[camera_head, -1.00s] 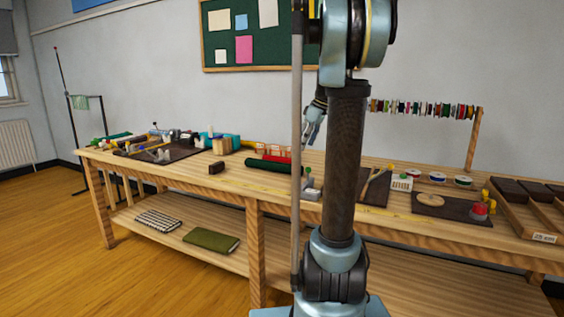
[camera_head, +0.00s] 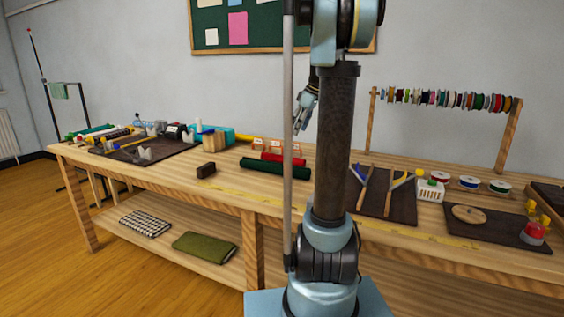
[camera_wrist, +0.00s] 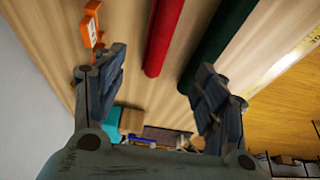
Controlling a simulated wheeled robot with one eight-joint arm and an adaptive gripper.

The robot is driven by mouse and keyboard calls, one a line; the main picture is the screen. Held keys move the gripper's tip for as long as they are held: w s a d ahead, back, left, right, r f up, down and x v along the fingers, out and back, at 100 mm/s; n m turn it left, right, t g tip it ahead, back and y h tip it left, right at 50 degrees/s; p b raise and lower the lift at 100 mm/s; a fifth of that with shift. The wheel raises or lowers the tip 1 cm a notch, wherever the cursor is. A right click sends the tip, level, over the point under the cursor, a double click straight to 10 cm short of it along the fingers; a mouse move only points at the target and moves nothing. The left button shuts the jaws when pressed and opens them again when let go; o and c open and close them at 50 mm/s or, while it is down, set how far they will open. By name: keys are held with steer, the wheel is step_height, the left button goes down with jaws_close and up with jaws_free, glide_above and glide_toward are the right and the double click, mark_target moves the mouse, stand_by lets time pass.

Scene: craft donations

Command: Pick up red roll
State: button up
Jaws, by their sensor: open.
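The red roll (camera_head: 282,158) lies on the wooden workbench, just behind a dark green roll (camera_head: 274,168). In the wrist view the red roll (camera_wrist: 163,38) runs from the top edge down to its near end, with the green roll (camera_wrist: 212,42) parallel at its right and a narrow gap between them. My gripper (camera_head: 308,88) is above the bench, behind my arm. In the wrist view my gripper (camera_wrist: 163,78) is open and empty, its two fingers on either side of the red roll's end, which shows beyond them. Contact with the roll is not seen.
Orange labelled holders (camera_wrist: 92,24) stand left of the red roll. Dark mats with tools (camera_head: 383,203) lie to the right. A spool rack (camera_head: 445,98) stands at the back.

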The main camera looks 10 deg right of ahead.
glide_toward(284, 157)
steer(key=f, duration=0.1)
steer(key=w+f, duration=0.1)
steer(key=f, duration=0.1)
steer(key=w+f, duration=0.1)
steer(key=f, duration=0.1)
steer(key=shift+w+a, duration=0.1)
steer(key=shift+a, duration=0.3)
steer(key=shift+x, duration=2.65)
steer(key=shift+w+a, duration=0.15)
steer(key=shift+c, duration=0.2)
steer(key=c, duration=1.1)
